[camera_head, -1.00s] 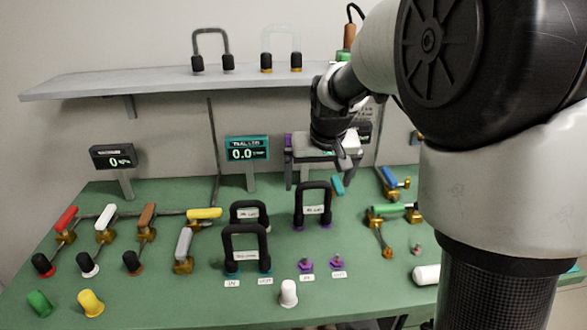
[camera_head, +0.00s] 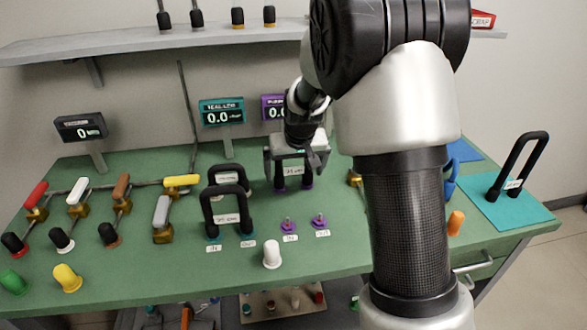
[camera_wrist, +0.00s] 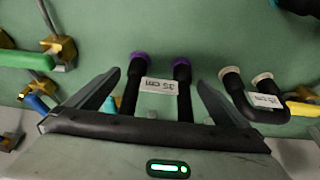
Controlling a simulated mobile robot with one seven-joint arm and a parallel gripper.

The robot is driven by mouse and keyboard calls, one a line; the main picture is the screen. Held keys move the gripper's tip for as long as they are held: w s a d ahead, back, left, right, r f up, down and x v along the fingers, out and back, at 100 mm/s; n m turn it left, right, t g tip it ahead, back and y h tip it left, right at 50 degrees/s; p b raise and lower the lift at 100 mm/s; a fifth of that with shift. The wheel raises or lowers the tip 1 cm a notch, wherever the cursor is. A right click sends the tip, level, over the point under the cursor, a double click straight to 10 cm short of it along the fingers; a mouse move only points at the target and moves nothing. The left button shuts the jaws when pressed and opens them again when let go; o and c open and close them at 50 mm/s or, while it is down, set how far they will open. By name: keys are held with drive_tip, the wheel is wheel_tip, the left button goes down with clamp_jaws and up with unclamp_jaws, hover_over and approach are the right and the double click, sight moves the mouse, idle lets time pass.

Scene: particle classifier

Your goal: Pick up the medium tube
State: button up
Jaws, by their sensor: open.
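Several black U-shaped tubes stand on the green bench. The tube with purple ends (camera_head: 293,171) has a label that reads 35 cm in the wrist view (camera_wrist: 159,86). My gripper (camera_head: 294,160) is open over this tube, with one finger on either side of it. In the wrist view my gripper's fingers (camera_wrist: 160,84) flank both legs, with gaps visible. The tube's top bend is hidden by my gripper. Which tube counts as medium is not marked.
A tube with pale ends (camera_wrist: 255,98) is close beside the right finger in the wrist view. Two small purple fittings (camera_head: 319,221) and a white cap (camera_head: 271,254) are in front. Coloured valve handles (camera_head: 76,190) stand at left. Another tube (camera_head: 517,165) stands on a teal mat.

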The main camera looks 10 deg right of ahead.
drive_tip(key=x, duration=0.2)
drive_tip(key=shift+w+f, duration=0.15)
drive_tip(key=shift+f, duration=0.2)
drive_tip(key=shift+c, duration=0.4)
drive_tip(key=c, duration=0.9)
wheel_tip(320, 180, up, 10)
drive_tip(key=shift+r+p, duration=0.1)
drive_tip(key=shift+p, duration=1.05)
